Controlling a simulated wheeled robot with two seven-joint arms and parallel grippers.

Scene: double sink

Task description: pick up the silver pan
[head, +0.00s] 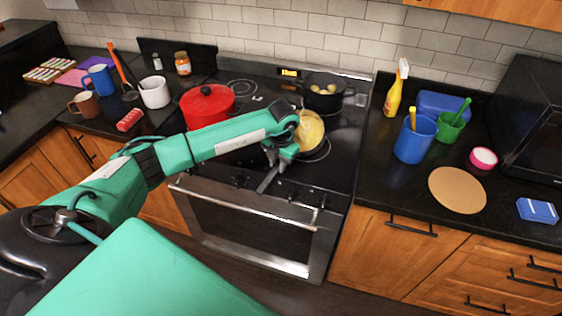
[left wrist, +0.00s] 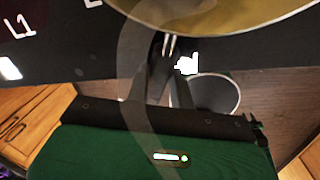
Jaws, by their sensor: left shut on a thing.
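The silver pan (head: 312,132) sits on the front right part of the stove, its inside showing yellowish. In the left wrist view the dark fingers (left wrist: 163,75) meet at the handle just below the pan. Much of the handle is hidden by the gripper. I cannot tell whether the pan is touching the stove. My right gripper is not in view.
A red pot (head: 207,104) stands left on the stove, and a black pot (head: 323,93) with yellow things stands behind the pan. The right counter holds a blue cup (head: 415,140) and a round tan board (head: 457,190). Mugs stand on the left counter.

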